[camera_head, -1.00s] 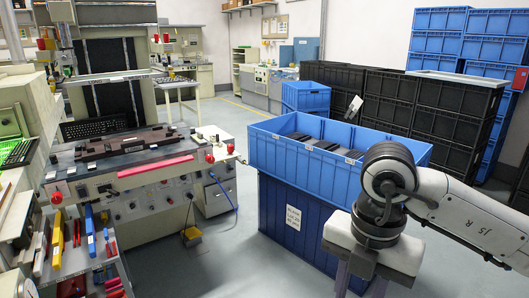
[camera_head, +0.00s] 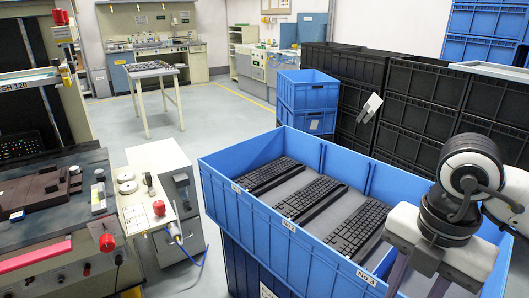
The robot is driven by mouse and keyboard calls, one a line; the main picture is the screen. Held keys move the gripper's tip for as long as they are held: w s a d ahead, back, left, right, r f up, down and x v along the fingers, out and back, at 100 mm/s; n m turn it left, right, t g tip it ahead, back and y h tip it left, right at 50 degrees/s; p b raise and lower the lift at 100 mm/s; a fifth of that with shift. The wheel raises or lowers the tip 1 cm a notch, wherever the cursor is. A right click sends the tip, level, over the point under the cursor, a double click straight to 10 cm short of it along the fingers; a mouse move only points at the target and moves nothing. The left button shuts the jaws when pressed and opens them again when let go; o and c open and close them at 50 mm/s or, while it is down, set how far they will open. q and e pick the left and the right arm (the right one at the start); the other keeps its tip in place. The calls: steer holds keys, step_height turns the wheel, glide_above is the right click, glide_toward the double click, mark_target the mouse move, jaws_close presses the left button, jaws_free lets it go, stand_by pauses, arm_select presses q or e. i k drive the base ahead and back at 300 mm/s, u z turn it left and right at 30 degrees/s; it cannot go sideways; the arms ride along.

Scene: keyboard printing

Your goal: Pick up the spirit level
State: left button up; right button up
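No spirit level can be made out in the head view. The tool rack seen earlier at the lower left is outside the picture. My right gripper (camera_head: 418,287) hangs at the lower right, in front of the blue crate's right end. Its two fingers stand apart with a gap between them and nothing seen in it; their tips are cut off by the bottom edge.
A large blue crate (camera_head: 262,244) holding several black keyboards (camera_head: 310,200) fills the middle. A workbench with a dark fixture (camera_head: 38,190) and red knobs stands at left. Stacked black crates (camera_head: 430,100) line the right. Clear floor (camera_head: 215,110) lies behind the bench.

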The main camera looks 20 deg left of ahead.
mark_target(99, 205)
steer(key=u, duration=0.7)
steer(key=i, duration=1.45)
steer(key=u, duration=1.75)
steer(key=i, duration=0.5)
steer(key=u, duration=0.3)
